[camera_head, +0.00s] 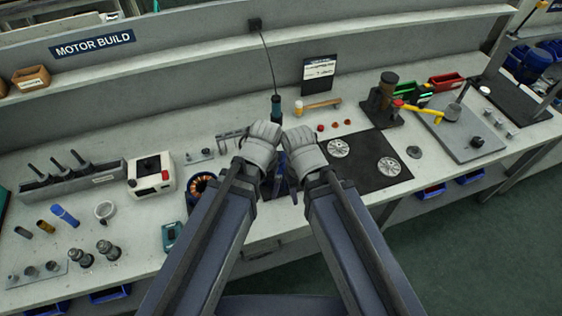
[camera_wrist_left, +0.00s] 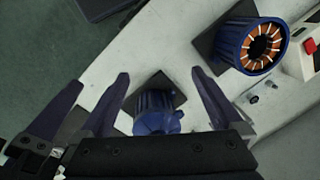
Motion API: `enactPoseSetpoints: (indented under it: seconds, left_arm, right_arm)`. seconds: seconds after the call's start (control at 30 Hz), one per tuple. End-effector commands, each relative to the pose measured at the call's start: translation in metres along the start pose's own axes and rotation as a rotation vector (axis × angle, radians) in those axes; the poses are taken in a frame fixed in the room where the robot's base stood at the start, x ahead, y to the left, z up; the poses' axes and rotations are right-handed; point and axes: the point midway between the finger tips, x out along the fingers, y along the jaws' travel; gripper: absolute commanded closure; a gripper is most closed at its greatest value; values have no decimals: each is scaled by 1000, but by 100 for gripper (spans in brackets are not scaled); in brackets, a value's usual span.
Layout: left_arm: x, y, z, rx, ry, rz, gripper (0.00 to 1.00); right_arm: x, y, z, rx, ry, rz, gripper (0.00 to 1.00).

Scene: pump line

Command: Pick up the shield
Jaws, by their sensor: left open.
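Two pale, round, slotted discs, which look like the shields, lie flat on a black mat (camera_head: 365,180): one shield (camera_head: 338,147) near its left side, the other shield (camera_head: 389,166) further right. My left gripper (camera_head: 270,163) is left of both. In the left wrist view it is open (camera_wrist_left: 160,82), with a finger either side of a blue ribbed motor housing (camera_wrist_left: 156,112), apart from it. My right gripper (camera_head: 304,165) is beside the left one, close to the nearer shield; its fingers are mostly hidden in the head view.
A blue ring with copper windings (camera_wrist_left: 262,46) stands left of my left gripper, near a white box with a red button (camera_head: 151,175). A black press with a yellow handle (camera_head: 384,100) stands behind the mat. A screwdriver (camera_head: 276,106) hangs from a cable. Small red parts lie behind the mat.

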Motion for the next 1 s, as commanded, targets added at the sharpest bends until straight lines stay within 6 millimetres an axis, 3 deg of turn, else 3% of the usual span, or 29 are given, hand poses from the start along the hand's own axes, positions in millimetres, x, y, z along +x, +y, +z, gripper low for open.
enactPoseSetpoints:
  seconds: [0.27, 0.73, 1.0]
  left_arm:
    - [-14, 4, -39, -66, 7, 26, 0]
    - [-52, 14, -147, -273, 22, 110, 0]
    - [-51, 16, -154, -300, 23, 120, 0]
  right_arm:
    - [-13, 1, 1, 9, 0, 0, 50]
    - [-46, 4, 3, 33, 0, 0, 50]
    - [-44, 4, 3, 36, 0, 0, 50]
